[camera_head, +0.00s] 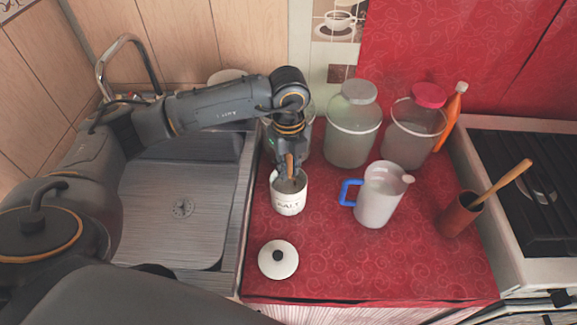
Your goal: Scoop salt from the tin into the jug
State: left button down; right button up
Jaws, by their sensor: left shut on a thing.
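The white salt tin (289,198), with dark lettering on its side, stands upright and uncovered on the red counter. Its white lid (278,259) with a dark knob lies in front of it. The white jug (381,196) with a blue handle stands upright to the right of the tin. My left gripper (289,170) is right above the tin, pointing down, shut on a thin brown handle (290,165). The lower end of the held tool is hidden at the tin's mouth. My right gripper is not in view.
Large glass jars (353,125) stand behind the tin and jug, with an orange bottle (452,116) beside them. A brown cup (460,214) with a wooden utensil stands right, near the stove (537,240). The sink (170,220) is left. The red counter's front right is clear.

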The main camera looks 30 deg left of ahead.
pick_arm(q)
jog(key=shift+r+p, duration=1.65)
jog(key=shift+r, duration=0.85)
jog(key=shift+r+p, duration=1.6)
jog(key=shift+r, duration=0.95)
jog(key=shift+r, duration=0.1)
